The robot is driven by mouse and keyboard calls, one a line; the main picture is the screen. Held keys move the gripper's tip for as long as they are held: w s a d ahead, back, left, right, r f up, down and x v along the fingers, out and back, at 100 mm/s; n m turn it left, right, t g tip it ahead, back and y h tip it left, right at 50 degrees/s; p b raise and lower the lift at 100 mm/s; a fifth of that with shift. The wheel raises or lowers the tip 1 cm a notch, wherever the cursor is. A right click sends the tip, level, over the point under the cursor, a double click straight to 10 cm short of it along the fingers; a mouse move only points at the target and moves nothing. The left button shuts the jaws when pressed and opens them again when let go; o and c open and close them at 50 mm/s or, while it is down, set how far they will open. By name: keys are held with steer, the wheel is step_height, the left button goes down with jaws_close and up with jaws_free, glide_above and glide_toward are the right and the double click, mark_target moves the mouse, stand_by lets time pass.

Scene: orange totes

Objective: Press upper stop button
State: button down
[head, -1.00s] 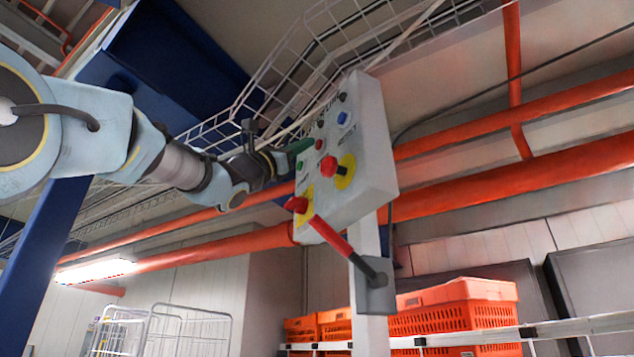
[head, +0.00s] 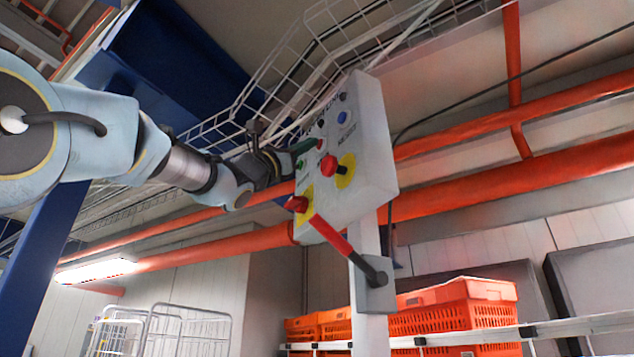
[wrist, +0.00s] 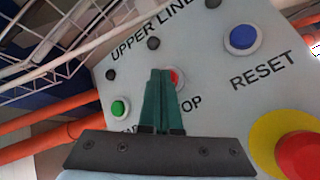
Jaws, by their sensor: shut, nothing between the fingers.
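The grey control box (head: 365,150) is mounted on a post, and its face carries "UPPER LINE" lettering in the wrist view. The upper stop button, small and red (wrist: 176,78), sits below that lettering, partly hidden behind my fingers; it also shows in the head view (head: 321,144). My gripper (wrist: 160,74) has its green fingers shut together with nothing between them. In the head view its tips (head: 312,144) are right at the stop button's left side. I cannot tell whether they touch it. The end of the "STOP" label shows right of the fingers.
A green button (wrist: 120,108) lies left of the fingers and a blue RESET button (wrist: 242,38) to the right. A red mushroom button on yellow (head: 328,165) sits lower on the box. A red-and-black lever (head: 335,240) juts below. Wire cable trays (head: 275,80) run behind.

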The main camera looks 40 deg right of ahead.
stand_by(0.4)
steer(key=shift+w+a+b, duration=0.25)
steer(key=shift+a+b, duration=0.25)
steer(key=shift+a, duration=0.25)
steer(key=shift+w+a+b, duration=0.2)
steer(key=shift+a+b, duration=0.1)
steer(key=shift+a, duration=0.5)
steer(key=shift+w+a+b, duration=0.25)
steer(key=shift+a+b, duration=0.05)
steer(key=shift+a, duration=0.55)
steer(key=shift+w+a+b, duration=0.2)
steer(key=shift+a+b, duration=0.1)
steer(key=shift+a, duration=0.5)
